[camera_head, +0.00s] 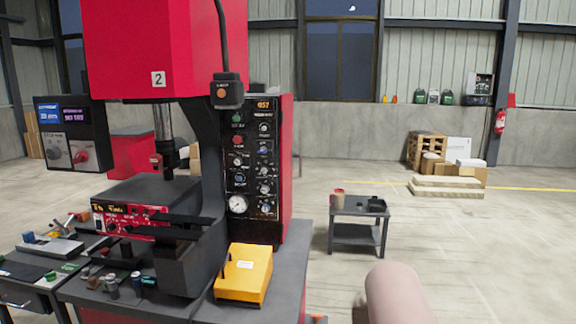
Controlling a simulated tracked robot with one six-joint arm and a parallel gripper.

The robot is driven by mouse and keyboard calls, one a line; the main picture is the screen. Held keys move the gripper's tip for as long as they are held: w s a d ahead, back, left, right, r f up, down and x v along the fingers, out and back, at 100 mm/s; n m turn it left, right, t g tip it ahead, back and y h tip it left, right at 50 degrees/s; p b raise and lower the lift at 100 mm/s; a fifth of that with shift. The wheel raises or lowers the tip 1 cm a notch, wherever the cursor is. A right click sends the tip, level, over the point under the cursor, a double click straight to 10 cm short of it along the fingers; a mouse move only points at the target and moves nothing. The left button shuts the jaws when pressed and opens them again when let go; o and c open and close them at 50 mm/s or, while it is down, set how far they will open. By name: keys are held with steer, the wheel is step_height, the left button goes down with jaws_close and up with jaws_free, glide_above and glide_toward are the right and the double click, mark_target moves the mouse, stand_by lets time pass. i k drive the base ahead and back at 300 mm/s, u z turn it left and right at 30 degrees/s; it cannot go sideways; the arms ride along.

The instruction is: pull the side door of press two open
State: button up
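Press two (160,45), red with a white "2" label on its head, stands at the left on a dark bench. A black control panel (253,160) with knobs, lights and a round gauge covers the front of its right-hand cabinet. The cabinet's red right side (286,165) shows only as a narrow strip at a steep angle. My gripper is not in view.
A yellow box (250,270) sits on the press bench (293,262). Cartons and pallets (446,180) lie farther back. Floor right of the press is mostly clear.

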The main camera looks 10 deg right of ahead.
mark_target(286, 101)
steer(key=z, duration=1.95)
steer(key=i, duration=2.65)
steer(key=u, duration=0.05)
